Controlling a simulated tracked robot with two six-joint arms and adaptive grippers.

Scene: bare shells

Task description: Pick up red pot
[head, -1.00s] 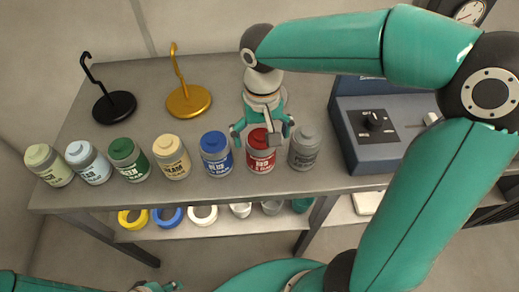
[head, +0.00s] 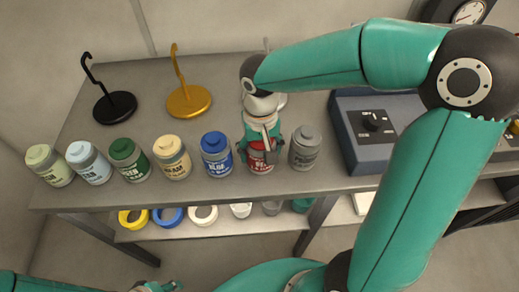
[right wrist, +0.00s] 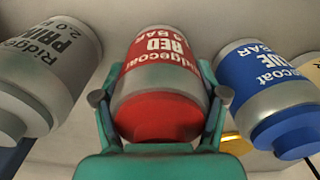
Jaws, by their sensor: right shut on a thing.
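The red pot (head: 262,163) stands in the row of pots near the front edge of the table, between the blue pot (head: 216,155) and the grey pot (head: 305,150). My right gripper (head: 262,142) comes down over it from above and is shut on it. In the right wrist view the red pot (right wrist: 160,78) sits between the two fingers of my right gripper (right wrist: 160,98), with a fingertip on each side. The red pot looks upright and at the table top; whether it touches the table is hard to tell. My left gripper (head: 160,286) shows only in part at the bottom edge.
Several other pots stand to the left, such as the yellow one (head: 172,158) and the dark green one (head: 129,160). Black (head: 115,107) and gold (head: 188,101) hook stands are behind. A blue-grey machine (head: 375,130) stands at right. A lower shelf (head: 170,230) holds coloured rings.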

